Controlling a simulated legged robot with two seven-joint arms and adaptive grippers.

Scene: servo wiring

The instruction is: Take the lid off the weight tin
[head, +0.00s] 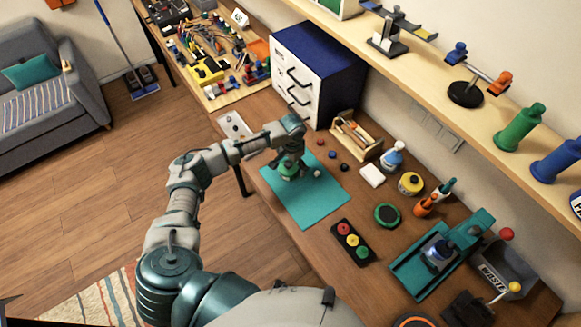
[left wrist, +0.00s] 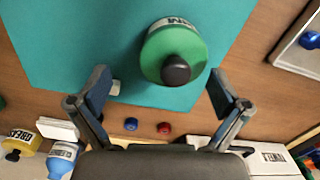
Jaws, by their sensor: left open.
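The weight tin (left wrist: 188,38) is green with a pale, partly readable label. Its lid (left wrist: 152,55) is green with a dark round knob (left wrist: 175,70) on top. The tin stands on the teal mat (left wrist: 60,50), and it also shows in the head view (head: 287,171), partly covered by my gripper. My left gripper (left wrist: 160,80) is open, its two fingers spread to either side of the tin in the picture, with visible gaps. In the head view my left gripper (head: 292,150) hangs above the tin. The lid is on the tin. My right gripper is in neither view.
A small white block (head: 317,173) lies on the mat close to the tin. Small red and blue knobs lie beyond the mat, near a wooden box (head: 357,135) and a drawer cabinet (head: 315,75). The mat's near part is clear; a three-colour light panel (head: 353,241) lies right of it.

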